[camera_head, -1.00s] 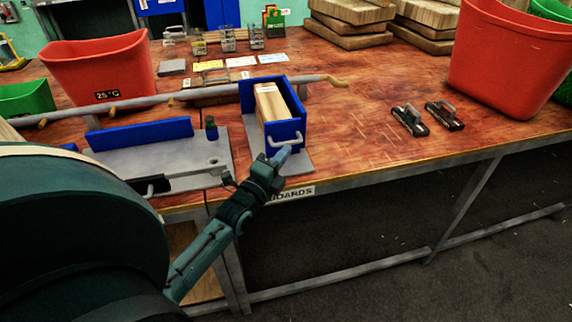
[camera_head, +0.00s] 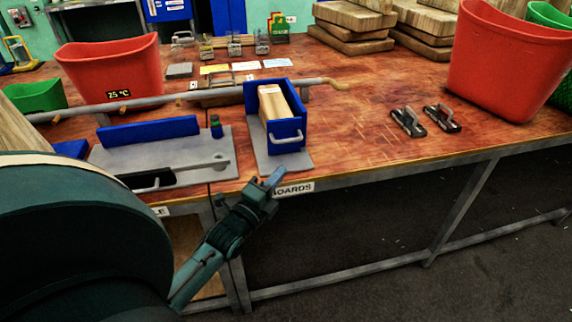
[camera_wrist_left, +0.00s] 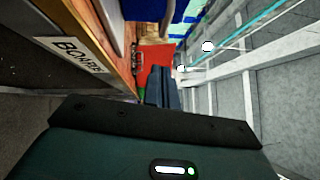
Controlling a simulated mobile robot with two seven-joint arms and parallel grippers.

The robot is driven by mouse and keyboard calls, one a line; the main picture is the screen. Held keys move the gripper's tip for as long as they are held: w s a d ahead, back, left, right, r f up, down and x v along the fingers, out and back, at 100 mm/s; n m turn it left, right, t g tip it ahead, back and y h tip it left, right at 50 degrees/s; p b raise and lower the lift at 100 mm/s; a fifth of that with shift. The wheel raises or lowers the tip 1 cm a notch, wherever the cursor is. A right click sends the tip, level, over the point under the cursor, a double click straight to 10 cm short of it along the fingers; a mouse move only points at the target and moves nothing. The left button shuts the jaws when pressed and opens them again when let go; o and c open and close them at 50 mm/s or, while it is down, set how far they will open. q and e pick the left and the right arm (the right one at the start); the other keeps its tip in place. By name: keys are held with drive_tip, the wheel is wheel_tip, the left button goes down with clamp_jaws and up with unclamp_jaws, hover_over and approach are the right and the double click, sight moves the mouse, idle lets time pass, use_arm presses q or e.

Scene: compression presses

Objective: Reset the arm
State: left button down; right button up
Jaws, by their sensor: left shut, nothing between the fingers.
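My left gripper (camera_head: 273,181) is shut and empty. My right gripper is not in view.
A grey press base with a blue wall (camera_head: 149,131) is on the left. Red bins (camera_head: 108,72) (camera_head: 507,60) stand at both sides. Two clamps (camera_head: 408,122) (camera_head: 441,117) lie on the right. A bench leg (camera_head: 467,202) and rail are below. The bench front is clear.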

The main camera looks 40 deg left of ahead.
use_arm(q)
drive_tip(key=shift+s+d+f, duration=0.1)
drive_tip(key=shift+s+f, duration=0.1)
drive_tip(key=shift+s, duration=1.2)
drive_tip(key=shift+s+f, duration=0.2)
drive_tip(key=shift+s, duration=1.15)
